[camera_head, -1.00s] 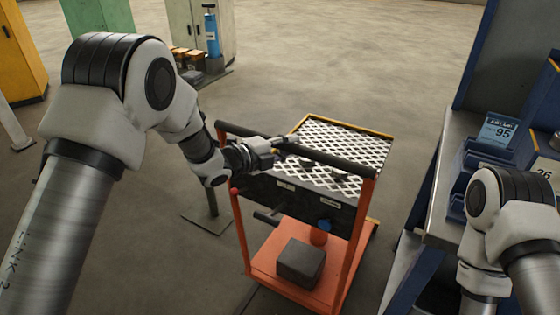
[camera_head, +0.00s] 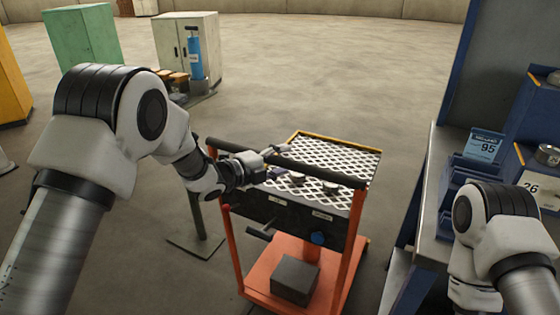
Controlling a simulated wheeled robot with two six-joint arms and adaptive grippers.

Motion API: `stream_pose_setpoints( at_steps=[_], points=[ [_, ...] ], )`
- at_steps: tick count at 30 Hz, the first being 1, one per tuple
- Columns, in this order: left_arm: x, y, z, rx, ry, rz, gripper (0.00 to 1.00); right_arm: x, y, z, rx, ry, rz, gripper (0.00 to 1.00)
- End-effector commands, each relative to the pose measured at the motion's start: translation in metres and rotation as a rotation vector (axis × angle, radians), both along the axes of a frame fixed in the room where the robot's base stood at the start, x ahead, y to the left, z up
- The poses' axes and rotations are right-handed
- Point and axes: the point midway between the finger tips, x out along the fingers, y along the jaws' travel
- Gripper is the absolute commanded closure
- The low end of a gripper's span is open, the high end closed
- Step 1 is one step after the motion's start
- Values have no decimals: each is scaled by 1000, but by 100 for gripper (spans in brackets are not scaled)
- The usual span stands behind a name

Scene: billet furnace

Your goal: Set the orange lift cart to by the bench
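The orange lift cart (camera_head: 231,248) stands in the middle of the view, with a white mesh top edged in yellow, a dark push bar and an orange lower deck. My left gripper (camera_head: 276,161) is at the left part of the cart's push bar (camera_head: 318,171), with its fingers on either side of the bar; it looks shut on it. The bench (camera_head: 429,175) is at the right, with a narrow floor gap between it and the cart. My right arm shows at the lower right, in front of the bench; its gripper is out of view.
A grey block (camera_head: 295,280) lies on the cart's lower deck. Blue bins (camera_head: 476,170) are on the bench. A thin post on a floor plate (camera_head: 194,246) stands left of the cart. Cabinets (camera_head: 187,45) stand at the back left. Floor behind the cart is clear.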

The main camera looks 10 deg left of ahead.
Motion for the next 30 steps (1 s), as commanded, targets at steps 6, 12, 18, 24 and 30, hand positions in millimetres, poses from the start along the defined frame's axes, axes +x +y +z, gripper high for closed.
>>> stream_pose_setpoints(
  at_steps=[6,12,18,24,30],
  points=[
    [-2,3,1,-1,1,1,46,0,0,0,0,0,0,60],
    [-28,28,8,-3,2,4,46,0,0,0,0,0,0,60],
    [-65,62,17,-5,2,3,46,0,0,0,0,0,0,60],
    [-84,79,21,-1,1,0,46,0,0,0,0,0,0,60],
    [-86,80,21,0,0,-1,46,0,0,0,0,0,0,60]
  ],
)
